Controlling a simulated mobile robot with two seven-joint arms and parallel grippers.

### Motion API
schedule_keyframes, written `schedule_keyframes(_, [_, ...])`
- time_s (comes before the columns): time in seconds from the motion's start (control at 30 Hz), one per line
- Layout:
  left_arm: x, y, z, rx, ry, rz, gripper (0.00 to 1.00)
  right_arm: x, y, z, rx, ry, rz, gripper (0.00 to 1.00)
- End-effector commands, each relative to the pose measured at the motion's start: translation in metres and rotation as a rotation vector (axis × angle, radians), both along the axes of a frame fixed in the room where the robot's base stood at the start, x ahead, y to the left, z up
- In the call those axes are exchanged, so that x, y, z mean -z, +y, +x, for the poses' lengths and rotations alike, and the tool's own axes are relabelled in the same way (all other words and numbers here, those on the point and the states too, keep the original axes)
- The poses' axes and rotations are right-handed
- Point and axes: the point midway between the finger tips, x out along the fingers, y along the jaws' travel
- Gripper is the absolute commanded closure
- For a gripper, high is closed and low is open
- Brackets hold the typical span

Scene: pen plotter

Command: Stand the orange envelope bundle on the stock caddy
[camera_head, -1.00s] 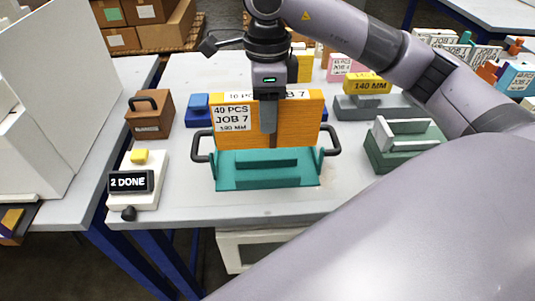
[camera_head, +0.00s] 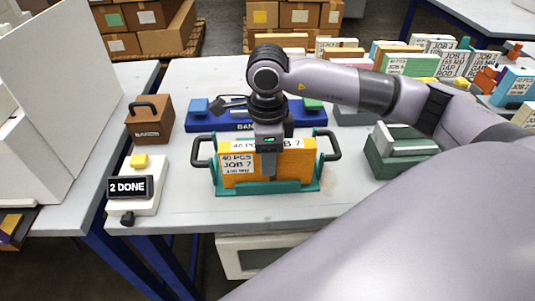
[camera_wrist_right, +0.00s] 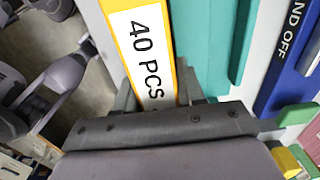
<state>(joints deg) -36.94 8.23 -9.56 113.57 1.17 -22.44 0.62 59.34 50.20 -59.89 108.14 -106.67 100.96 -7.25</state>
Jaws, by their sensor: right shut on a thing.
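The orange envelope bundle (camera_head: 295,162) is upright, with white labels reading 40 PCS JOB 7 on its face and top. It is in the teal stock caddy (camera_head: 267,189), between the black side handles. Its lower edge meets the caddy's base; I cannot tell whether its full weight rests there. My right gripper (camera_head: 268,172) is shut on the bundle from above, near its middle. In the right wrist view, the bundle's labelled top (camera_wrist_right: 150,50) runs up from the jaws (camera_wrist_right: 160,100), beside the teal caddy (camera_wrist_right: 203,45). My left gripper is out of view.
A brown banding box (camera_head: 149,120) and a counter reading 2 DONE (camera_head: 135,188) are at left. A green holder (camera_head: 400,155) stands at right. The table front is clear.

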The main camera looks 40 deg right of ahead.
Motion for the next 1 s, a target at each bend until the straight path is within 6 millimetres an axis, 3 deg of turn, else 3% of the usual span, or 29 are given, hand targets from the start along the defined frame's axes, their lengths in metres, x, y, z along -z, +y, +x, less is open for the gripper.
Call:
schedule_keyframes(0.07, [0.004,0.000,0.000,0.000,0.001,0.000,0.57,0.004,0.000,0.000,0.000,-0.001,0.000,1.00])
schedule_keyframes(0.1, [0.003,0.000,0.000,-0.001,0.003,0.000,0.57,0.002,0.000,0.000,0.000,0.000,0.000,0.52])
schedule_keyframes(0.17, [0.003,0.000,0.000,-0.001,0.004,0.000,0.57,0.002,0.000,0.000,0.000,0.000,0.000,0.36])
schedule_keyframes(0.57, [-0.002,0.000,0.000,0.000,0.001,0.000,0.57,-0.004,0.000,0.000,0.000,-0.001,0.000,0.36])
schedule_keyframes(1.0, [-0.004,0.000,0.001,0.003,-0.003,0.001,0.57,-0.092,0.001,0.001,-0.001,-0.004,0.001,0.36])
